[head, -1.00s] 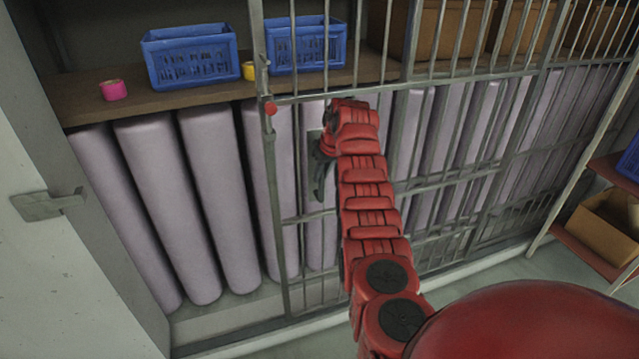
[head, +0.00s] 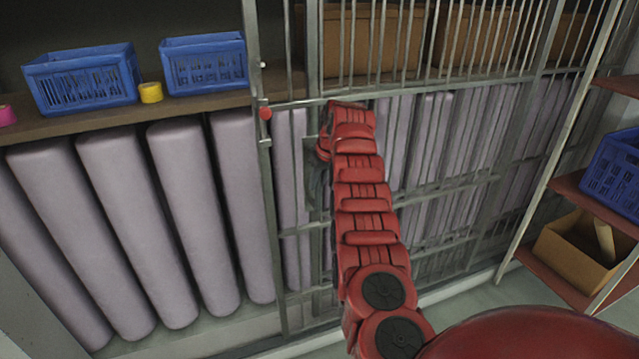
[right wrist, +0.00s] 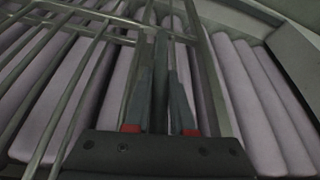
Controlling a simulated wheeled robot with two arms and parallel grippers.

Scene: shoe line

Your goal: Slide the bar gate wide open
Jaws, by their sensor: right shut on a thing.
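The grey metal bar gate (head: 398,187) stands in front of the shelving, with its left upright edge near the middle-left of the head view. A red knob (head: 265,113) sits on that edge. My right gripper (head: 319,182) is at the gate just right of this edge, largely hidden by my red arm. In the right wrist view its two dark fingers (right wrist: 161,85) are shut on an upright dark handle (right wrist: 160,55) of the gate. The opening left of the gate edge is uncovered. My left gripper is not in view.
Pale lilac rolls (head: 180,220) stand below a brown shelf (head: 200,103) in the opening. Blue baskets (head: 82,80), a yellow roll (head: 150,92) and a pink roll (head: 6,116) are on the shelf. A red-shelved rack (head: 575,198) with a cardboard box (head: 565,252) stands at right.

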